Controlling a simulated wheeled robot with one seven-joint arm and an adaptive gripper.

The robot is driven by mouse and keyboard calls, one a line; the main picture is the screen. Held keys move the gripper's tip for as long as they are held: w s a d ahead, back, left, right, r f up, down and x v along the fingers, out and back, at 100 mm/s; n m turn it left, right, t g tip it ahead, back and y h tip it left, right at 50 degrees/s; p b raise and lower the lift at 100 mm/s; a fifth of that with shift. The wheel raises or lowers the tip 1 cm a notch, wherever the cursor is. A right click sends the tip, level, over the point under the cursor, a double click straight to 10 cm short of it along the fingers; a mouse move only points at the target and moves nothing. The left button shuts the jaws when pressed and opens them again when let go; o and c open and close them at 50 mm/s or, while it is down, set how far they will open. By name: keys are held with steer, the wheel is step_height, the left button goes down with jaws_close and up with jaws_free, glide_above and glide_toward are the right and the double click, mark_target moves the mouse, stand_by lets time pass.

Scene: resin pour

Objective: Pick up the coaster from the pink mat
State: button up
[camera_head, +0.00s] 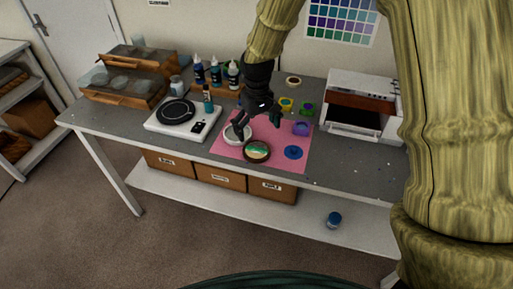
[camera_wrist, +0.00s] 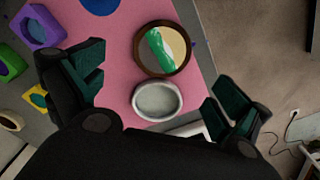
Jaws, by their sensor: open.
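The coaster (camera_head: 257,151) is round, with a dark brown rim and a green, cream and brown face. It lies flat near the front edge of the pink mat (camera_head: 279,166). In the wrist view the coaster (camera_wrist: 173,48) lies beyond a white round dish (camera_wrist: 157,100). My gripper (camera_head: 257,124) is open and empty above the mat. In the wrist view its spread fingers (camera_wrist: 153,84) flank the white dish, with the coaster farther out. In the head view the white dish (camera_head: 231,137) is partly covered by one finger.
A blue disc (camera_head: 293,152) and a purple mould (camera_head: 302,129) sit on the mat's right side. A white boxy device (camera_head: 364,96) stands at right. Bare table (camera_head: 340,166) lies right of the mat.

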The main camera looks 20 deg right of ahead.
mark_target(257, 150)
step_height(257, 150, down, 3)
steer(key=shift+w+r, duration=0.1)
steer(key=shift+s+f+p, duration=0.2)
steer(key=shift+f+p, duration=0.45)
steer(key=shift+p, duration=0.05)
steer(key=shift+s+a+f+p, duration=0.1)
steer(key=shift+f+p, duration=0.75)
steer(key=shift+f, duration=1.3)
steer(key=c, duration=0.9)
steer(key=shift+s, duration=0.1)
steer(key=shift+c, duration=0.3)
steer(key=shift+c, duration=0.4)
